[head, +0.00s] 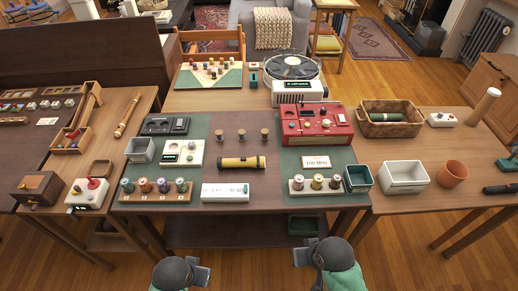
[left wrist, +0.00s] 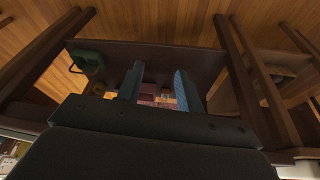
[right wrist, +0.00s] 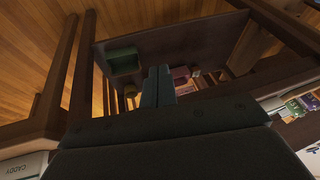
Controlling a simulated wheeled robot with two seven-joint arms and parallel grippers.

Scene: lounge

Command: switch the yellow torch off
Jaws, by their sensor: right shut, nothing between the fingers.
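The yellow torch (head: 241,163) lies on its side in the middle of the central table, with a dark end at the right. Its switch is too small to make out, and I cannot tell whether it is lit. My left gripper (head: 202,273) is in front of the table's near edge, well short of the torch. In the left wrist view its fingers (left wrist: 155,88) are apart and empty. My right gripper (head: 303,255) is also in front of the near edge. In the right wrist view its fingers (right wrist: 158,86) are together with nothing between them. Neither wrist view shows the torch.
A white box (head: 225,193) stands just in front of the torch, and several wooden pegs (head: 242,135) stand behind it. A red console (head: 317,123) is at the back right. Racks of spools (head: 155,190) (head: 316,187) flank the front. A shelf (head: 262,232) lies below the table.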

